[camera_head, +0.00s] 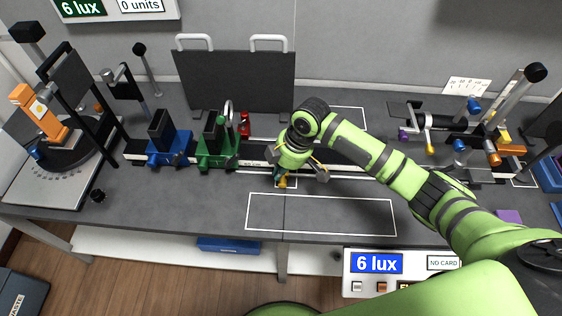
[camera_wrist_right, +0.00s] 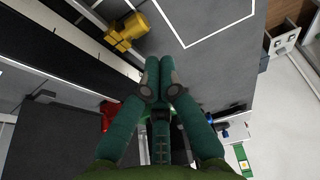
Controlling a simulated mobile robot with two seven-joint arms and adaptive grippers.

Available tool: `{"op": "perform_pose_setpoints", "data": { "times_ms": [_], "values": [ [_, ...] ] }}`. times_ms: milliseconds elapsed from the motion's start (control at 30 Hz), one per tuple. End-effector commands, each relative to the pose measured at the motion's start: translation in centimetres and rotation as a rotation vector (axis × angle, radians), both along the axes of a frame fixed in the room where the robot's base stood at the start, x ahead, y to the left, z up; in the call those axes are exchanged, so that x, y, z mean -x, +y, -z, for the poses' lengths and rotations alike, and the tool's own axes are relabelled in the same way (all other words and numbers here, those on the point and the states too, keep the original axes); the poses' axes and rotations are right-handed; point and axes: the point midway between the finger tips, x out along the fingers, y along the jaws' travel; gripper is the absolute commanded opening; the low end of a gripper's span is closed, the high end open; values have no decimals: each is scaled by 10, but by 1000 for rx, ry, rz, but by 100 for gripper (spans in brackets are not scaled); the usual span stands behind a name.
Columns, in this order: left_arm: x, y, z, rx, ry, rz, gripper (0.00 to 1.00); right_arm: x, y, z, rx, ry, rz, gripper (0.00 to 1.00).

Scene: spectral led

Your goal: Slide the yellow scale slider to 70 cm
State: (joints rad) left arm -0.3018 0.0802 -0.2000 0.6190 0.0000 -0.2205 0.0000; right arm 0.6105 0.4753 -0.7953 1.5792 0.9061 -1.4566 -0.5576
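The yellow slider (camera_wrist_right: 125,32) shows in the right wrist view at the upper left, beside the white scale rail (camera_wrist_right: 105,50). In the head view a small yellow part of it (camera_head: 283,183) shows just below my right gripper, which hides the rest. My right gripper (camera_wrist_right: 158,64) points down over the bench by the rail. Its two teal fingers meet at the tips with nothing seen between them. The yellow slider is apart from the tips in the wrist view. The scale marks are too small to read. My left gripper is not in view.
Blue (camera_head: 168,142) and green (camera_head: 217,145) carriages stand on the rail left of my right gripper. A small red object (camera_head: 244,125) and a dark screen (camera_head: 235,80) are behind. Optical mounts (camera_head: 455,125) stand at the right. The white-outlined bench area (camera_head: 340,215) in front is clear.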

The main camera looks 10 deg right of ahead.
Motion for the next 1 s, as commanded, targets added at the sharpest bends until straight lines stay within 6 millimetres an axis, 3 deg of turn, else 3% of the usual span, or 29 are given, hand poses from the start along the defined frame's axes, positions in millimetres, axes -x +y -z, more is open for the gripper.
{"op": "perform_pose_setpoints", "data": {
  "times_ms": [200,400,800,1000],
  "values": [
    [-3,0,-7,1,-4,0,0,-3,11,37,1,3,0,0],
    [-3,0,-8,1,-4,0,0,-6,16,55,0,-1,0,0],
    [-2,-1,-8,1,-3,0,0,-6,16,58,1,-2,1,0],
    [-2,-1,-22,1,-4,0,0,-1,1,54,2,0,2,0]
  ]
}}
